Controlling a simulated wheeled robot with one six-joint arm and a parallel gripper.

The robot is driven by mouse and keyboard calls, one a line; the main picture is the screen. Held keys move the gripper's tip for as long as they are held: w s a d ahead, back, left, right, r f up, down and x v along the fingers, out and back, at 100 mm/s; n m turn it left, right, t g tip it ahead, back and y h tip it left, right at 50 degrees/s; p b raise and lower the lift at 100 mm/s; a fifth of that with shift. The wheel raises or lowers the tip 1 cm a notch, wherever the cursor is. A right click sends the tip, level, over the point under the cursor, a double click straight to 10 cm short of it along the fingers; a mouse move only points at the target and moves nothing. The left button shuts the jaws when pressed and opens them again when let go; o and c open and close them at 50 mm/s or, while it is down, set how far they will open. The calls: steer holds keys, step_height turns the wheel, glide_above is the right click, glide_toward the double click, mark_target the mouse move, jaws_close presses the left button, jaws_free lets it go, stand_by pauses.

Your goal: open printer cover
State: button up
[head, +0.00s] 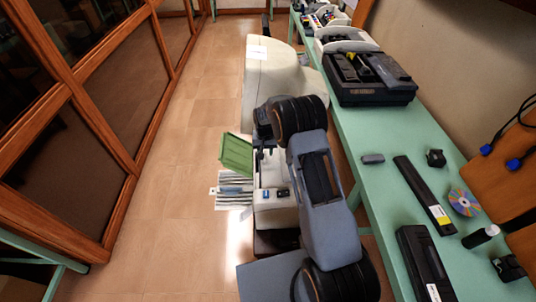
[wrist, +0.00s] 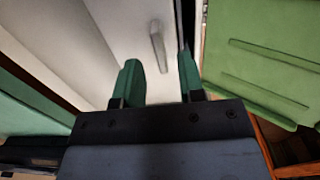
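A pale printer (head: 275,210) stands low beside the green table, partly hidden behind my arm. A green panel (head: 237,153) tilts up on its left side; whether this is its cover I cannot tell. A similar green panel (wrist: 262,60) fills the right of the wrist view. A white surface (wrist: 115,25) with a raised grey handle (wrist: 158,46) lies ahead of my gripper (wrist: 157,68). My gripper is open, with its two green fingers apart and nothing held. The handle appears between and beyond the fingertips; contact is not visible. In the head view, my arm largely hides the gripper.
A long green table (head: 375,135) runs along the right, bearing a black device (head: 370,85), a dark bar (head: 425,193) and a disc (head: 463,201). A large beige machine (head: 270,80) stands beyond the printer. The tiled floor (head: 175,170) at left is clear, beside wood-framed cases.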

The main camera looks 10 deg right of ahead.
steer(key=shift+f, duration=1.8)
steer(key=shift+c, duration=0.5)
jaws_close()
